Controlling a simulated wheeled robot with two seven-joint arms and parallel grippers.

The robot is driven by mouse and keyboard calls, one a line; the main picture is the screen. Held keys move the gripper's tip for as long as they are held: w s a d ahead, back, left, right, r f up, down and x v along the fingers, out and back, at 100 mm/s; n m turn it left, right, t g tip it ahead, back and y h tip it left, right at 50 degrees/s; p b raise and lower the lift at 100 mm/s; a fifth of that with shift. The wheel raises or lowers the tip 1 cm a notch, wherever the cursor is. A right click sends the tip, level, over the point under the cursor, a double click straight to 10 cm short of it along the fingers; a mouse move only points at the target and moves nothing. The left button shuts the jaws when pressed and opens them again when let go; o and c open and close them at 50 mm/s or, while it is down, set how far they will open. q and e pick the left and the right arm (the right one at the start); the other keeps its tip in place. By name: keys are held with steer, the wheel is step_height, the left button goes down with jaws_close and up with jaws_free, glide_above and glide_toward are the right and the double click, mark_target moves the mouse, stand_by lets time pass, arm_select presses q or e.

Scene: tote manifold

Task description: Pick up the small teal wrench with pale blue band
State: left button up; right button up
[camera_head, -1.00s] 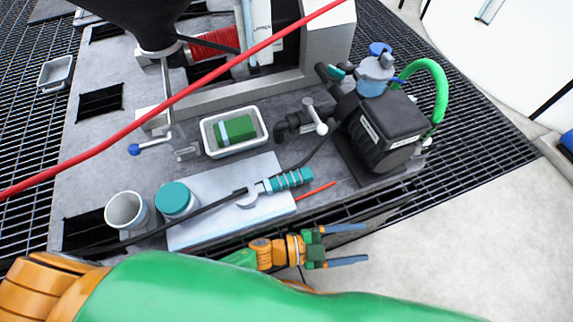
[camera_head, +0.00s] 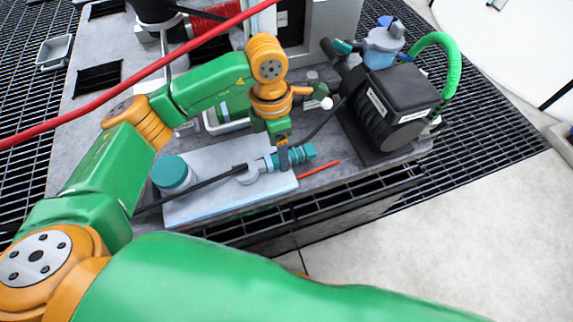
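The small teal wrench (camera_head: 298,155) lies on the pale mat (camera_head: 215,207) near the bench's front edge. Its teal handle points right, its pale band sits to the left of the handle, and its grey jaw end lies further left. My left gripper (camera_head: 283,157) points down directly over the wrench where the teal handle meets the band. Its dark fingers overlap the wrench in the picture and hide part of it. I cannot tell whether they touch it or how far apart they are. My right gripper is not in view.
A teal-lidded jar (camera_head: 172,174) stands left on the mat. A black cable (camera_head: 205,184) crosses the mat by the wrench jaw. A black pump (camera_head: 390,112) stands to the right. A red rod (camera_head: 318,169) lies right of the mat. A red hose (camera_head: 140,83) crosses above.

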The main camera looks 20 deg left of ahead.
mark_target(275, 159)
arm_select(q)
steer(key=shift+w+a+r+t+y, duration=0.1)
steer(key=shift+w+a+t+y, duration=0.25)
steer(key=shift+w+a, duration=0.25)
steer(key=f, duration=0.6)
steer(key=shift+w+a+f+p, duration=0.1)
steer(key=shift+w+f+p, duration=0.1)
steer(key=shift+p, duration=0.15)
jaws_close()
